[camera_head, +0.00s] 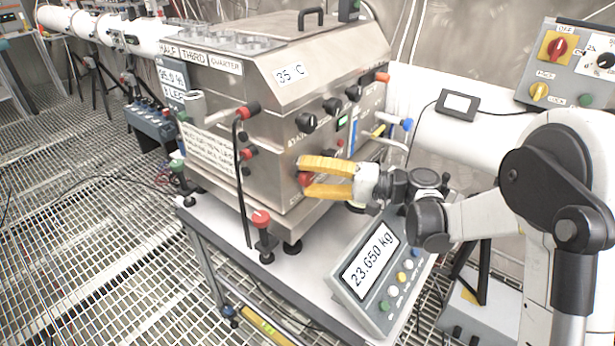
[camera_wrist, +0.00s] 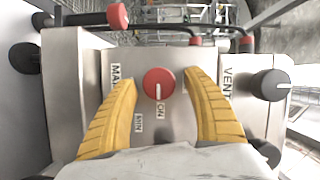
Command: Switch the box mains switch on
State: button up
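The mains switch is a round red knob (camera_wrist: 159,84) with a white pointer line, on the steel front of the box (camera_head: 318,95). In the wrist view its pointer aims down the picture, near a label reading ON; a label starting MA shows beside it. My gripper (camera_wrist: 160,80) has yellow fingers, open, one on each side of the red knob, with a visible gap to it on both sides. In the head view my gripper (camera_head: 303,177) reaches the box front from the right, and the red knob (camera_head: 304,180) is partly hidden between the fingers.
A black knob (camera_wrist: 269,85) by the VENT label sits close to the right finger. A scale display (camera_head: 371,262) reading 23.650 kg stands below my arm. Another panel with a red switch (camera_head: 558,47) is at the upper right. Red-capped handles (camera_wrist: 117,15) stick out nearby.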

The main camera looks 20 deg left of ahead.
jog(key=d, duration=1.2)
jog(key=shift+r, duration=0.4)
jog(key=shift+s, duration=0.1)
jog(key=s+d+f+m+t+h, duration=0.1)
jog(key=s+d+t+h, duration=0.6)
jog(key=s+d+h, duration=1)
jog(key=s+d+f, duration=0.1)
jog(key=s+d, duration=0.2)
jog(key=d, duration=0.2)
jog(key=shift+s+d+m, duration=0.15)
jog(key=shift+d+m, duration=0.15)
jog(key=shift+m, duration=0.1)
